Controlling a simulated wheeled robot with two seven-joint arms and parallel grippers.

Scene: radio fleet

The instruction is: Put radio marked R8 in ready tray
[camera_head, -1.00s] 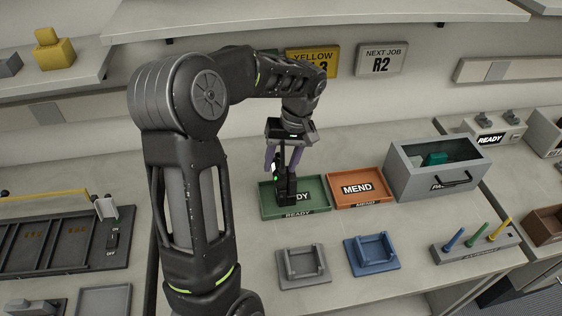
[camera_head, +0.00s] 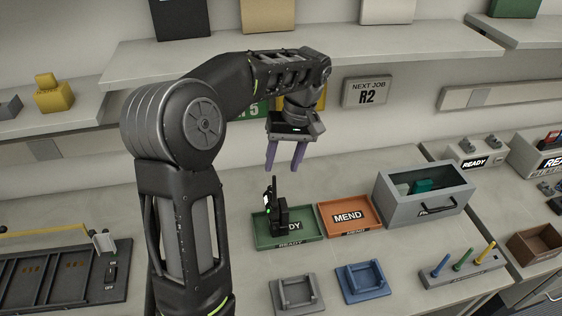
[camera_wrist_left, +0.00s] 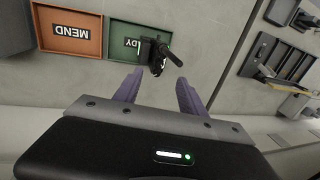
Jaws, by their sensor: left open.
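A black radio (camera_head: 275,213) with an antenna stands upright in the green ready tray (camera_head: 302,238), towards its left side. In the left wrist view the radio (camera_wrist_left: 154,53) is in the green tray (camera_wrist_left: 125,59), beyond the fingertips. Any marking on the radio is too small to read. My left gripper (camera_head: 284,168) is open and empty above the radio, apart from it. Its two purple fingers (camera_wrist_left: 156,82) also show in the left wrist view with nothing between them. My right gripper is not in view.
An orange mend tray (camera_head: 371,227) adjoins the green tray on the right. A grey bin (camera_head: 400,204) stands further right. Grey (camera_head: 297,308) and blue (camera_head: 362,297) cradles lie in front. A rack of coloured pegs (camera_head: 462,268) stands front right. A shelf (camera_head: 430,47) overhangs behind.

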